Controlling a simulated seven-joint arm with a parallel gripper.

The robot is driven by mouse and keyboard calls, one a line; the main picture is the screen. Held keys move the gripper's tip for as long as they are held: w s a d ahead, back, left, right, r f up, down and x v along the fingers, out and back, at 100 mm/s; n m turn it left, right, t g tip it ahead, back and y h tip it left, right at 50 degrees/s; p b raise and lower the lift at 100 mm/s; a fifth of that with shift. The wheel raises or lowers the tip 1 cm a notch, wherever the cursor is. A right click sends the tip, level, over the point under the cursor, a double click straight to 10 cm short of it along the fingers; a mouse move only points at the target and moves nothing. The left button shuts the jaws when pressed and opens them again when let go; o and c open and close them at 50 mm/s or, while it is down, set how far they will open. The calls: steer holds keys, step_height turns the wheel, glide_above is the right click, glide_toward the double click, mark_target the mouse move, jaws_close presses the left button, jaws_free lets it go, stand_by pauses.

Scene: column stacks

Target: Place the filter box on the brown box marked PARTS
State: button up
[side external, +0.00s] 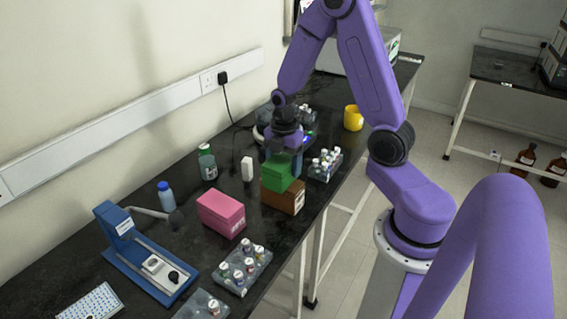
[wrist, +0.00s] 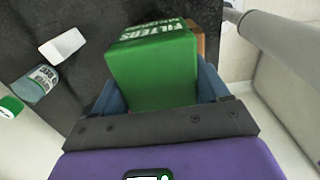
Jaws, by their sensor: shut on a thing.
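The wrist view also shows the filter box (wrist: 158,62), with a finger on either side. The brown box (side external: 284,200) is directly below the green box in the side view. The green box seems to touch or nearly touch its top; I cannot tell which. Only a strip of the brown box (wrist: 198,42) shows behind the green box in the wrist view. Its PARTS marking is not readable.
A pink box (side external: 221,214) stands nearer on the black bench. A white box (side external: 247,169) and a green-capped bottle (side external: 207,162) stand left of the stack. A vial rack (side external: 325,165) is close on the right. A yellow mug (side external: 353,118) stands farther back.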

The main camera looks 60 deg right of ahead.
mark_target(283, 158)
steer(key=shift+f, duration=0.15)
steer(key=o, duration=1.2)
step_height(283, 158, up, 12)
steer(key=shift+f, duration=0.25)
steer(key=s+a+r+m, duration=0.1)
steer(key=s+a+m, duration=0.1)
steer(key=s+a, duration=0.6)
steer(key=s+a+m, duration=0.3)
steer(key=s+a, duration=0.5)
steer(key=s, duration=0.5)
steer(key=shift+s+a+r, duration=0.15)
steer(key=shift+a+r, duration=0.15)
steer(key=shift+r, duration=0.05)
